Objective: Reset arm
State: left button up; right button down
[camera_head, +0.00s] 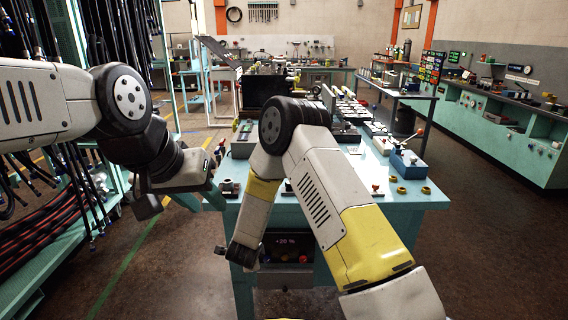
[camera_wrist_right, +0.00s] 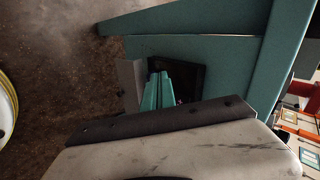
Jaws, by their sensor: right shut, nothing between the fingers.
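My left arm comes in from the left in the head view and bends down at its elbow. My left gripper (camera_head: 207,198) hangs by the near left corner of the workbench (camera_head: 420,198); its teal fingers blend with the teal bench, so their opening is unclear. My right arm reaches in from the bottom right and folds down in front of the bench. Its hand is low at the bench front, and its fingers are hidden there. In the right wrist view my right gripper (camera_wrist_right: 157,92) has its teal fingers together, with nothing between them.
A control box (camera_head: 287,250) with a lit display sits under the bench top. A blue vise (camera_head: 408,162) and yellow rings (camera_head: 402,190) lie on the bench's right. A rack of black hoses (camera_head: 108,25) stands left. Floor is open on the right.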

notch_tip(320, 180, up, 15)
jog(key=w+d+n+y, duration=0.2)
jog(key=n, duration=0.1)
jog(key=s+d+r+n+y, duration=0.1)
jog(key=s+d+r+n, duration=0.15)
jog(key=r, duration=0.45)
jog(key=s+d+r+n+y, duration=0.1)
jog(key=s+d+r+n, duration=0.15)
jog(key=r, duration=0.45)
jog(key=s+d+r+n+g+h, duration=0.1)
jog(key=s+d+r+n, duration=0.3)
jog(key=s+d, duration=0.5)
jog(key=s+d+r+n+g+h, duration=0.1)
jog(key=s+d+r+n, duration=0.3)
jog(key=s+d, duration=0.5)
jog(key=s+r, duration=0.2)
jog(key=s, duration=0.3)
jog(key=shift+s+r, duration=0.2)
jog(key=shift+s, duration=0.15)
